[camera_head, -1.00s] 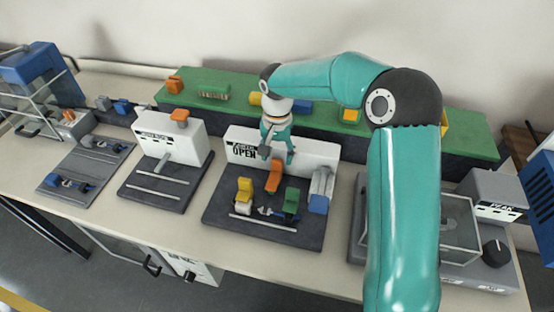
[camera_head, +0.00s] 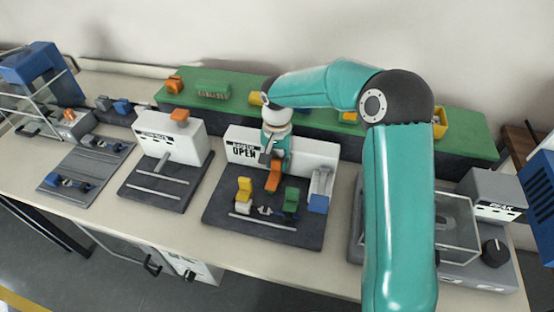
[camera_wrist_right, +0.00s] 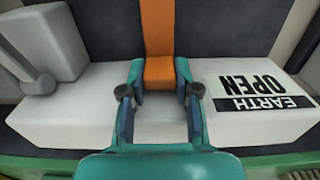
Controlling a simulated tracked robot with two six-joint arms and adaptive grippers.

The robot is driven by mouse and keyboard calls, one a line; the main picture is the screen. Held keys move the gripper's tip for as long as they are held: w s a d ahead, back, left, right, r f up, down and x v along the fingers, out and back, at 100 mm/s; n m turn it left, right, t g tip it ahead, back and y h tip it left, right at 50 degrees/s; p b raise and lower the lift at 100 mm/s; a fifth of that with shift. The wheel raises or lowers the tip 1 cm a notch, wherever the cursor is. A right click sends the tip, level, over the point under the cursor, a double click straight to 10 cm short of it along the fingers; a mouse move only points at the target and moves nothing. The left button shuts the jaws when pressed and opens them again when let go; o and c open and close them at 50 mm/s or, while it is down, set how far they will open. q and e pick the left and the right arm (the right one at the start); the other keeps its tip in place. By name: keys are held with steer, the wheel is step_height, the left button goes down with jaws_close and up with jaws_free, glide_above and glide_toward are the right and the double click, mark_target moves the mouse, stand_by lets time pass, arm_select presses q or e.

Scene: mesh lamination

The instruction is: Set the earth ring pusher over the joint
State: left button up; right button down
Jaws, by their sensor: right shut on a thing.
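The earth ring pusher, an orange piece (camera_head: 273,181), stands at the front of the white block marked "EARTH OPEN" (camera_head: 322,155), over the dark station base. My right gripper (camera_head: 274,160) is low at the white block, its fingers at the top of the orange piece. In the right wrist view the fingers (camera_wrist_right: 159,78) are shut on both sides of the orange piece (camera_wrist_right: 158,35). Below it on the base, between a yellow clamp (camera_head: 244,188) and a green clamp (camera_head: 291,198), lies a small joint (camera_head: 265,211); its detail is too small to tell. My left gripper is not in view.
A grey-and-blue upright unit (camera_head: 320,189) stands at the base's right end. A white station with an orange knob (camera_head: 180,116) is to the left. A clear-walled box (camera_head: 458,228) is right of my arm. A green shelf (camera_head: 213,101) runs behind.

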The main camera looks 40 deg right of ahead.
mark_target(270, 187)
steer(key=shift+s+a+f+b, duration=0.1)
steer(key=shift+a+b, duration=0.2)
steer(key=shift+b, duration=0.05)
steer(key=s+a+b, duration=0.2)
steer(key=s+a, duration=0.1)
steer(key=shift+s+a+b, duration=0.3)
steer(key=shift+a, duration=0.1)
steer(key=shift+s+a, duration=0.15)
steer(key=shift+a, duration=0.15)
steer(key=c, duration=0.8)
jaws_free()
steer(key=shift+s+a, duration=0.1)
steer(key=shift+a, duration=0.05)
steer(key=shift+c, duration=0.2)
